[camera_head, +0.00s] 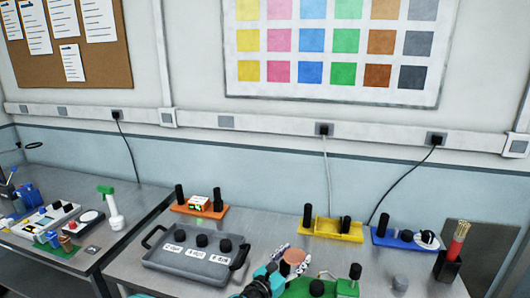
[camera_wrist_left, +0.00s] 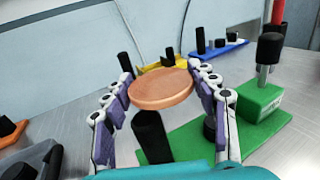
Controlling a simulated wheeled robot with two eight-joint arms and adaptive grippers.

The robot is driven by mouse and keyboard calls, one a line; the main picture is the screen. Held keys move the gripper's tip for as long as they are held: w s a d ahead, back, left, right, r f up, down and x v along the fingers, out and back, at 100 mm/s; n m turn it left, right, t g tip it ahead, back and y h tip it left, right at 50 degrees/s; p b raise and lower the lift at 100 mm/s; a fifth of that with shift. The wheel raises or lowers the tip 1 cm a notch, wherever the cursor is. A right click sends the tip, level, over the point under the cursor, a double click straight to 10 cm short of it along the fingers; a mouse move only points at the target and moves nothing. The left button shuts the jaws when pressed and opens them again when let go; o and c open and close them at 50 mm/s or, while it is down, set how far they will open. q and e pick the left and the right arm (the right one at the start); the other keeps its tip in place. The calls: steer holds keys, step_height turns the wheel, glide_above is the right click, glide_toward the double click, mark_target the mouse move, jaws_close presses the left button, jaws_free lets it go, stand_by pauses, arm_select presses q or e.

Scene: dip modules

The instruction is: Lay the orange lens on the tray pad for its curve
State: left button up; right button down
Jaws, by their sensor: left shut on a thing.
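The orange lens (camera_head: 294,257) is a flat round disc. It is gripped between the fingers of my left gripper (camera_head: 291,262), above the green module's near side. In the left wrist view the lens (camera_wrist_left: 160,89) sits between the two purple-padded fingers of my left gripper (camera_wrist_left: 165,100), over a black post (camera_wrist_left: 152,138). My right gripper is not in view.
The green module (camera_head: 325,293) has a black-capped post (camera_wrist_left: 269,60). Orange (camera_head: 180,209), yellow (camera_head: 350,237) and blue (camera_head: 390,243) modules stand behind. A black holder with red sticks (camera_head: 447,267) is at the right. Bare steel table lies between tray and yellow module.

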arm_select(q)
steer(key=s+a+n+t+y, duration=0.15)
steer(key=a+n+y, duration=0.35)
steer(key=a, duration=0.9)
steer(key=a+n+t+y, duration=0.3)
steer(key=a+y, duration=0.4)
steer(key=a, duration=0.8)
steer(key=m+g+h, duration=0.8)
steer(key=m+h, duration=0.3)
steer(key=h, duration=0.4)
glide_above(318, 285)
steer(key=shift+t, duration=0.25)
step_height(318, 285, down, 10)
steer(key=b, duration=0.4)
steer(key=shift+r, duration=0.25)
